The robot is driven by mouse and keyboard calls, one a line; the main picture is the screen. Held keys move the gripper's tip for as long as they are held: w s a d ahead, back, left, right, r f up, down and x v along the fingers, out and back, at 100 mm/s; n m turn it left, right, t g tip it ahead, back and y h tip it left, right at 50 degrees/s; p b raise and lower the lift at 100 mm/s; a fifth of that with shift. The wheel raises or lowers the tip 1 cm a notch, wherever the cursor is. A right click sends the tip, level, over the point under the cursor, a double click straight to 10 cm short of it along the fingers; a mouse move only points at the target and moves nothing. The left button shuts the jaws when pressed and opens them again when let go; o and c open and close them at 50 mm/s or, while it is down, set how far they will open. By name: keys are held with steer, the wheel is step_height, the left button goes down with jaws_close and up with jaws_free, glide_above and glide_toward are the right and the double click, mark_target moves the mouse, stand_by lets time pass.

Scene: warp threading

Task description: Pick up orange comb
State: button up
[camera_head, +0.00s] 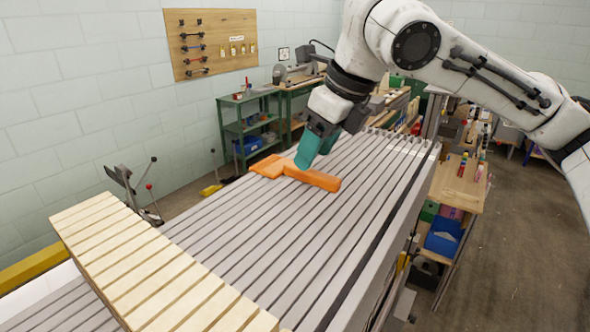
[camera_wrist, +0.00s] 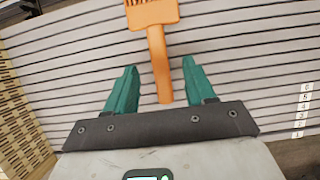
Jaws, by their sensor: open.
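The orange comb (camera_head: 270,168) lies flat on the grey slatted surface (camera_head: 235,225), with its wide toothed head to the left and its handle to the right. In the wrist view the comb's handle (camera_wrist: 158,65) runs down between the two teal fingers, with the toothed head at the top edge. My gripper (camera_head: 305,160) is at the comb, its fingers over the handle. In the wrist view my gripper (camera_wrist: 158,75) is open, with a gap between each finger and the handle. The head view hides part of the comb behind the fingers.
A row of pale wooden slats (camera_head: 150,265) lies across the near left of the slatted surface. A green shelf unit (camera_head: 250,120) stands behind. A wooden shelf with a blue bin (camera_head: 443,237) stands to the right. The slatted surface around the comb is clear.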

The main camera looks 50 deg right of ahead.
mark_target(299, 172)
steer(key=shift+x, duration=1.85)
steer(key=shift+f, duration=0.15)
jaws_close()
